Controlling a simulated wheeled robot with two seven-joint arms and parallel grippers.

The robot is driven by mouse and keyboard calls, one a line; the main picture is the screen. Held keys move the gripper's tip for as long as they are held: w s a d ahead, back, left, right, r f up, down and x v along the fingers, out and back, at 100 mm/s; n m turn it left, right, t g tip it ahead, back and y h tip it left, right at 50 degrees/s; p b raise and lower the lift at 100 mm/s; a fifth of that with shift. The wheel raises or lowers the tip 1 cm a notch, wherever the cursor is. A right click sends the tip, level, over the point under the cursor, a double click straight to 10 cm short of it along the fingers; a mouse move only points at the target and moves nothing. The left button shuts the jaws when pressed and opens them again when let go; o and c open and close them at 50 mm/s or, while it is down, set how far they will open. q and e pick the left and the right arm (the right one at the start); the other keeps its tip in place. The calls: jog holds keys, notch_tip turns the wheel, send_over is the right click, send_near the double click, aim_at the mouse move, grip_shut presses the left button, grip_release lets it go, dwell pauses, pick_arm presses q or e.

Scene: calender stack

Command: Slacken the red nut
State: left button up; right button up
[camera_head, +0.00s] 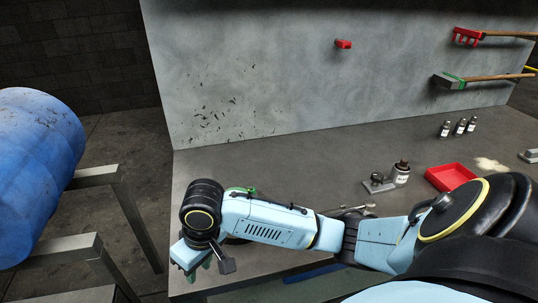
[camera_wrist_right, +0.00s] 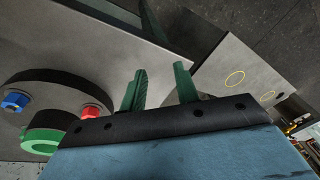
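The red nut (camera_wrist_right: 91,111) sits on a bolt on a dark round disc (camera_wrist_right: 62,90) at the left of the right wrist view, partly hidden behind the gripper body. A blue nut (camera_wrist_right: 15,101) and a green ring (camera_wrist_right: 40,141) are on or beside the same disc. My right gripper (camera_wrist_right: 160,86) is open, with a gap between its green fingers and nothing held. Its fingers are to the right of the red nut, apart from it. In the head view my right gripper (camera_head: 207,263) is near the table's front left edge. The red nut cannot be made out there. My left gripper is not in view.
On the grey table (camera_head: 300,160) are a red tray (camera_head: 450,177), a labelled bottle (camera_head: 401,173) and several small bottles farther back. A metal tool (camera_head: 357,209) lies behind my right arm. A blue barrel (camera_head: 35,165) is at the left. The table's back left is clear.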

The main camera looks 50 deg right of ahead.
jog(key=s+f+t+b, duration=0.15)
jog(key=s+f, duration=0.45)
jog(key=s, duration=0.6)
jog(key=s+d+f+b, duration=0.1)
jog(key=f+b, duration=0.1)
jog(key=f, duration=0.3)
jog(key=s+d+f+h+b, duration=0.1)
jog(key=d+f+b, duration=0.1)
jog(key=f, duration=0.3)
jog(key=s+d+f+b, duration=0.1)
jog(key=d+f+b, duration=0.1)
jog(key=f+b, duration=0.2)
notch_tip(320, 180, down, 2)
jog(key=shift+s+f+h, duration=0.1)
jog(key=shift+s+h, duration=0.3)
jog(key=shift+d, duration=0.1)
